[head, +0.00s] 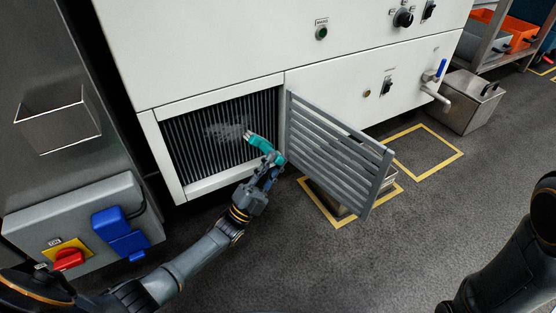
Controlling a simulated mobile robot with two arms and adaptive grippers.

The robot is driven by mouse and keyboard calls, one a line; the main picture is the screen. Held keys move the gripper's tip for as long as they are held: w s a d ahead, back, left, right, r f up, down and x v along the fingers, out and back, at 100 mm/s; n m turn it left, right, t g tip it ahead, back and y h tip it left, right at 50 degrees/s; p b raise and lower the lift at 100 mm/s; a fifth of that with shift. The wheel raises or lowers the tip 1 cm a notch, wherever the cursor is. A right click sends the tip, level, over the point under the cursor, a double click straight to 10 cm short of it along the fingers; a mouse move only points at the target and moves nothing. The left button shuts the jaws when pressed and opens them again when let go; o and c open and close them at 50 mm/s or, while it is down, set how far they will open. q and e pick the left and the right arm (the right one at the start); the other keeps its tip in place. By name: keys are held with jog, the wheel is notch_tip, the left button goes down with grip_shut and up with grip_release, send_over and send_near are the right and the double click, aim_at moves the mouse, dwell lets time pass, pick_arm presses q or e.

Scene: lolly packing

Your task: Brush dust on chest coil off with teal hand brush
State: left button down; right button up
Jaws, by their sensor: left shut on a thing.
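The chest coil (188,136) is a dark finned panel in a white frame low on the white cabinet. A pale grey patch of dust (222,131) lies on its fins, right of the middle. My left gripper (268,165) is shut on the teal hand brush (264,145), in front of the coil's right side. The brush's pale bristles point up and left, close to the dust patch. I cannot tell whether they touch the fins. Part of the brush is hidden by the gripper. Only my right arm shows at the right edge, and its gripper is out of view.
A slatted grille door (335,150) stands open right of the coil, close to my left gripper. A metal container sits behind it in a yellow floor marking. A grey box with a red switch (68,259) and blue plug (120,233) stands at left.

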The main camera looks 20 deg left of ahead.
pick_arm(q)
jog(key=shift+s+a, duration=0.2)
jog(key=shift+a, duration=0.15)
jog(key=shift+s+a+p, duration=0.5)
jog(key=shift+s+a, duration=0.3)
jog(key=shift+s, duration=0.15)
jog(key=shift+s+a+p, duration=0.4)
jog(key=shift+s+a, duration=0.45)
jog(key=shift+s, duration=0.1)
jog(key=shift+s+a+p, duration=0.35)
jog(key=shift+s+a, duration=0.5)
jog(key=shift+s, duration=0.1)
